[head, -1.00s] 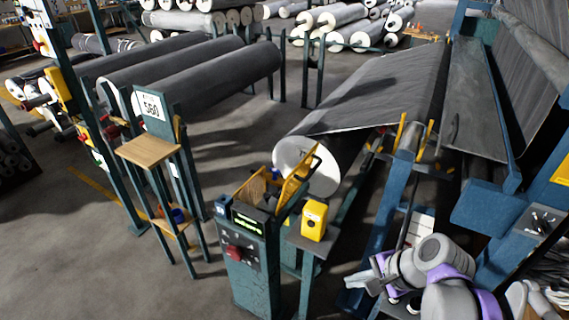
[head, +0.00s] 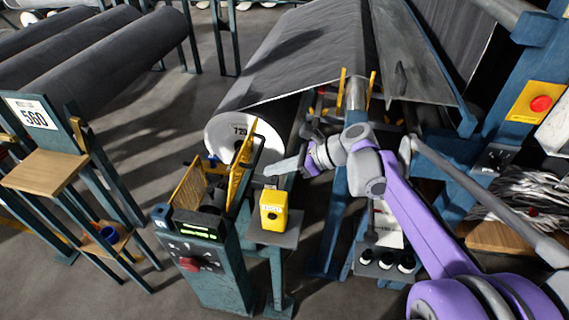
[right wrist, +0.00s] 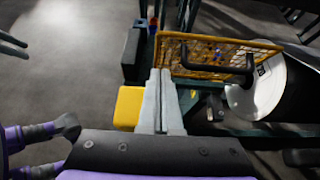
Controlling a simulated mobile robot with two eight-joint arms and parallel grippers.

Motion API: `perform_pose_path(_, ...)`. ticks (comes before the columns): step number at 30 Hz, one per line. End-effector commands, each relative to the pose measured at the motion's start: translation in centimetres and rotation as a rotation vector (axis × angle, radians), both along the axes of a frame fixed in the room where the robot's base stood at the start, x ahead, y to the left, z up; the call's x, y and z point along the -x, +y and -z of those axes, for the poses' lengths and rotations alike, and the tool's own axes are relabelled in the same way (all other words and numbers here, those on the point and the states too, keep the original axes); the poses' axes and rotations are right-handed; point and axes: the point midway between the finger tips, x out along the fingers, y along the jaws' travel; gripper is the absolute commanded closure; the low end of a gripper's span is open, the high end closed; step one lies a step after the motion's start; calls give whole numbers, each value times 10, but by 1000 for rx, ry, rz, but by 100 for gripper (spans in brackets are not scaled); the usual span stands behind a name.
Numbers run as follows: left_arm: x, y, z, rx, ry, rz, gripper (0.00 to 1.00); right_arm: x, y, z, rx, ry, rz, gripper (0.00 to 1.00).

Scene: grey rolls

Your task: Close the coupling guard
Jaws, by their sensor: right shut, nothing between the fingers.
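The coupling guard (head: 241,163) is a yellow mesh panel standing raised and tilted at the right side of the drive stand (head: 213,270). In the right wrist view the guard (right wrist: 205,60) shows its mesh and a black bar handle (right wrist: 218,62). A second yellow mesh side (head: 190,187) stands at the left of the open stand top. My right gripper (head: 270,171) is shut and empty, just right of the raised guard and above the yellow box. In the right wrist view its fingers (right wrist: 160,75) point toward the guard, seemingly apart from it. My left gripper is not seen.
The yellow box (head: 273,209) sits on a small shelf (head: 277,238) beside the stand. A large grey roll (head: 232,142) is behind the guard. A blue post (head: 338,215) stands right of the shelf.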

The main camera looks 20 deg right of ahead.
Motion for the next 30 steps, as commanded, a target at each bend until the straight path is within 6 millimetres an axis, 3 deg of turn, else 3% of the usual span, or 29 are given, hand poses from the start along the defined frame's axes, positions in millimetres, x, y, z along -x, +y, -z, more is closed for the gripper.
perform_pose_path(5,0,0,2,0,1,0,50,-18,29,20,0,0,-5,100)
perform_pose_path(12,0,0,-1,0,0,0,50,-35,54,12,0,-1,-3,100)
perform_pose_path(30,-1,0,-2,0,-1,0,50,-41,61,9,6,3,-2,100)
